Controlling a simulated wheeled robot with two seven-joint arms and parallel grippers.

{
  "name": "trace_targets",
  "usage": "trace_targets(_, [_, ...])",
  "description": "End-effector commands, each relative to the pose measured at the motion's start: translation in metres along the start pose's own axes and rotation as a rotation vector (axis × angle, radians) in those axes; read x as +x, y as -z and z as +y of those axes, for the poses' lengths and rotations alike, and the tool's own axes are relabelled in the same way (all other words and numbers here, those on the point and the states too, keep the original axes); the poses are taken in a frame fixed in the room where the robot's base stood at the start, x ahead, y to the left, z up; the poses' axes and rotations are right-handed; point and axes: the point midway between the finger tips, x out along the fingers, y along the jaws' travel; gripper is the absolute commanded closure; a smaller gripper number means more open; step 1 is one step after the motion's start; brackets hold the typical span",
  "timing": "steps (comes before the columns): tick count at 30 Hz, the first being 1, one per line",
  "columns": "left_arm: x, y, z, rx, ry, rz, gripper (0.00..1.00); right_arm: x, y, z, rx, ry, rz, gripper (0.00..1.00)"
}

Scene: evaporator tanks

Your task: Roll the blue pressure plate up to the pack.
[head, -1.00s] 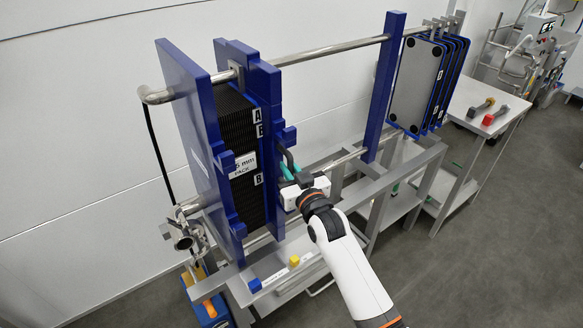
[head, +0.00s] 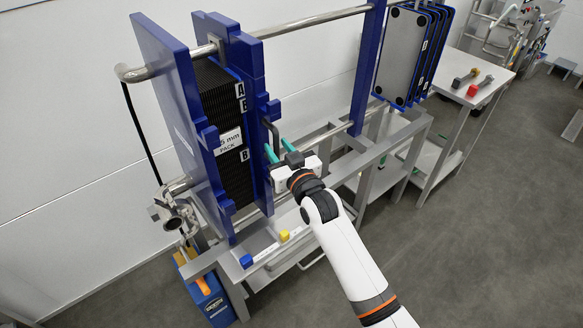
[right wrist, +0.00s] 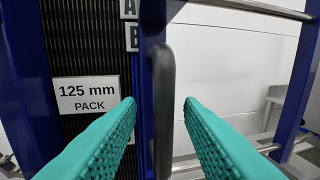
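The blue pressure plate (head: 254,62) stands upright on the rails at the right side of the dark ribbed pack (head: 236,185). The pack's label reads "125 mm PACK" in the right wrist view. I cannot tell if a gap is left between plate and pack. The plate's black handle (right wrist: 163,110) shows upright between the teal fingers of my right gripper (head: 277,149). The fingers are spread, one on each side of the handle in the picture, with clear space to it. My left gripper is out of view.
A blue end plate (head: 158,105) stands left of the pack. A steel top rail (head: 310,22) runs to a blue upright (head: 368,70), with hanging grey plates (head: 403,55) beyond. A side table (head: 470,60) carries two tools. The rails between pressure plate and upright look clear.

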Motion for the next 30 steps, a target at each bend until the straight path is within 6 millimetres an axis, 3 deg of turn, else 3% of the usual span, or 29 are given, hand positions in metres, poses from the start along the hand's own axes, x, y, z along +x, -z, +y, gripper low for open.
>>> trace_targets(9, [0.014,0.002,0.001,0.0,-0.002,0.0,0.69,-0.065,0.003,0.001,-0.001,-0.001,0.001,0.66])
trace_targets(15, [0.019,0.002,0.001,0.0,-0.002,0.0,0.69,-0.09,0.002,0.002,-0.001,-0.001,0.002,0.66])
trace_targets(30, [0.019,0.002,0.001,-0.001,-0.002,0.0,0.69,-0.097,0.001,0.002,0.0,-0.002,0.002,0.66])
